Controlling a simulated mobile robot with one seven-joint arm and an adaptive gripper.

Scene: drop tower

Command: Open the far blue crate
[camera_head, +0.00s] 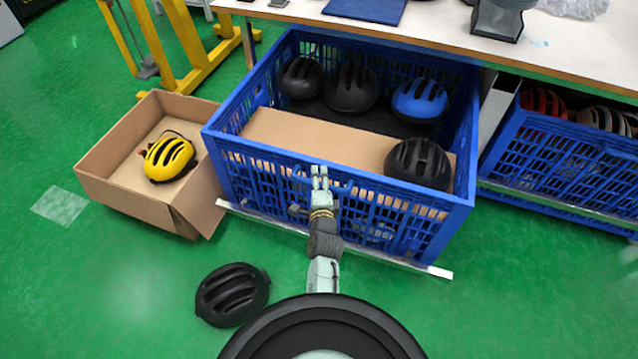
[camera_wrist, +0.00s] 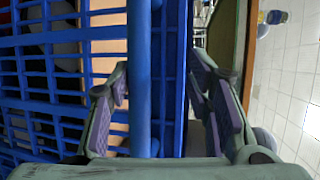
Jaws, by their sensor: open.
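A blue lattice crate (camera_head: 455,205) is pulled out from under the table, in the middle of the head view. It holds black helmets (camera_head: 350,88), a blue helmet (camera_head: 420,100) and a cardboard sheet (camera_head: 310,137). My gripper (camera_head: 319,172) is at the middle of its front wall, near the top rim. In the wrist view, a blue handle bar (camera_wrist: 139,80) passes between the open fingers (camera_wrist: 165,95), with one finger on each side. No firm contact with the bar shows. A second blue crate (camera_head: 560,160) with helmets sits under the table at the right.
A cardboard box (camera_head: 125,185) with a yellow helmet (camera_head: 169,158) stands left of the pulled-out crate. A black helmet (camera_head: 232,294) lies on the green floor in front. The table (camera_head: 560,45) is behind. A pale rail (camera_head: 400,263) runs under the crate's front. Floor at the lower right is clear.

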